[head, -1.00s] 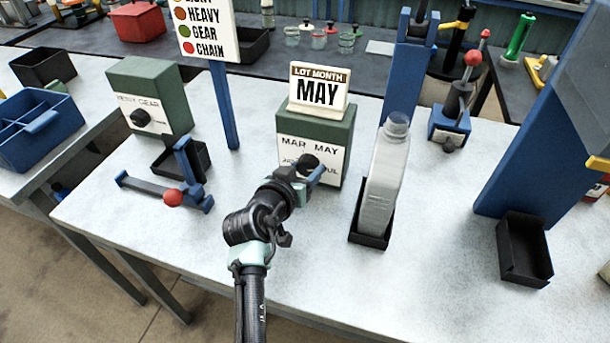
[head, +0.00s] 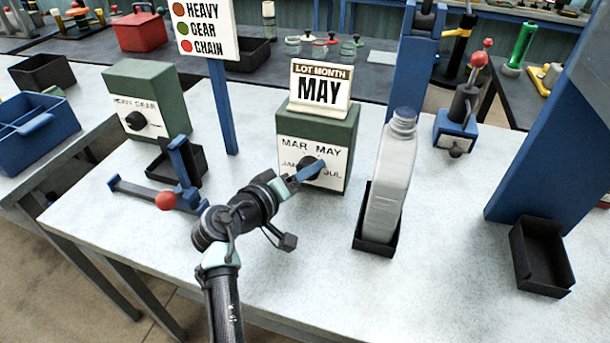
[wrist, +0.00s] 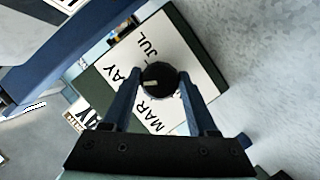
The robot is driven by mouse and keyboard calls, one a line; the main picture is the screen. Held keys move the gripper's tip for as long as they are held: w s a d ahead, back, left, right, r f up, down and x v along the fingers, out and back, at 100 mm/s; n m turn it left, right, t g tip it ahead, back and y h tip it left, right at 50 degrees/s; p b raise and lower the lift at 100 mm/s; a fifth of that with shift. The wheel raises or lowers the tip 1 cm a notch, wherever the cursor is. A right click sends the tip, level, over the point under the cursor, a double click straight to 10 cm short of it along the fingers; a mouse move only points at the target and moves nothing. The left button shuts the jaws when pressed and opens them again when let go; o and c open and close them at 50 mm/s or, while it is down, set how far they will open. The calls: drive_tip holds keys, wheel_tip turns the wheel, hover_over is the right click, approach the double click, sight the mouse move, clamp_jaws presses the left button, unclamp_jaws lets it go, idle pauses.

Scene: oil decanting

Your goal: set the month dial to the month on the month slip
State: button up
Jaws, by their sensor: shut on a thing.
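The month dial is a black knob (head: 312,168) on the white front of a green box (head: 340,130). MAR and MAY are printed above it; the lower labels are partly covered. The month slip (head: 320,88) on top of the box reads LOT MONTH, MAY. My gripper (head: 308,172) is shut on the knob. In the wrist view the blue fingers (wrist: 160,90) lie on either side of the knob (wrist: 160,78).
A grey bottle (head: 390,180) stands in a black tray right of the box. A blue lever with a red ball (head: 166,201) lies to the left. Another green dial box (head: 150,90) stands behind it. A blue panel (head: 540,150) and black bin (head: 540,257) stand at right.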

idle(0.4)
drive_tip(key=o, duration=1.4)
drive_tip(key=shift+a, duration=0.1)
drive_tip(key=v, duration=1.3)
